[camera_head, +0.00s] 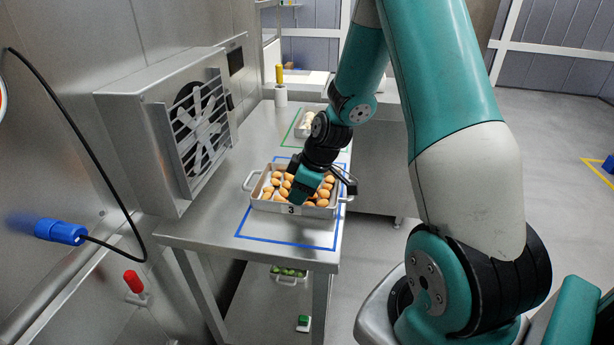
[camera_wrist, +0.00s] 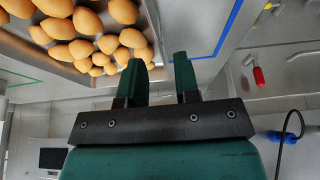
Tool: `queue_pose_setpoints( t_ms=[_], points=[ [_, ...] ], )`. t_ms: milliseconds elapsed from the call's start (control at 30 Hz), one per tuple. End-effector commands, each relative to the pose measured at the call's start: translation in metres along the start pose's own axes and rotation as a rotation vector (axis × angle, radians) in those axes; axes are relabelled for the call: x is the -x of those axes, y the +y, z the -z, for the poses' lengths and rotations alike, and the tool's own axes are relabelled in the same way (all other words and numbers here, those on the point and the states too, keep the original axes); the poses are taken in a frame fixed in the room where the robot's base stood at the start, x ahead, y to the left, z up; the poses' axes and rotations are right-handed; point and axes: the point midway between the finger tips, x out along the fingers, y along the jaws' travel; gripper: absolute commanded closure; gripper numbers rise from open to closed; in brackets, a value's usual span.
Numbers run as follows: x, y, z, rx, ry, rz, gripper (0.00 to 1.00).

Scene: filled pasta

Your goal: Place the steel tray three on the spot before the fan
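The steel tray three (camera_head: 271,206) is a shallow metal tray with a "3" on its front wall, filled with brown, egg-like pasta pieces (camera_head: 268,190). It sits on the steel table, over the back part of a blue outlined area (camera_head: 285,243) to the right of the fan (camera_head: 200,122). My gripper (camera_head: 303,196) is low over the tray's right half, hiding some of its contents. In the wrist view my two green fingers (camera_wrist: 160,75) stand apart, with the tray's corner (camera_wrist: 158,50) close by and partly behind the left finger. I cannot tell whether they touch it.
A second tray (camera_head: 304,124) stands farther back in a green outline. A yellow-topped white holder (camera_head: 280,92) stands at the back left. A tray of green pieces (camera_head: 289,275) is under the table. The table is bare in front of tray three.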

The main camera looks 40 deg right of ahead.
Motion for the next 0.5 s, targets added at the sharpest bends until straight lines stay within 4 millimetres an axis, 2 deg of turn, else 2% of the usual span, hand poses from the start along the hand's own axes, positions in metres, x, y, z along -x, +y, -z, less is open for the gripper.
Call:
queue_pose_setpoints(
  t_ms=[33,200,400,467,500],
  points=[
    [0.012,0.001,0.000,0.000,0.003,-0.006,0.70],
    [0.047,0.001,0.000,0.000,0.002,-0.005,0.70],
    [0.069,-0.001,0.001,0.000,0.001,0.001,0.70],
    [0.074,-0.008,0.008,0.001,0.002,0.008,0.70],
    [0.079,-0.018,0.016,0.001,0.002,0.021,0.70]
  ],
)
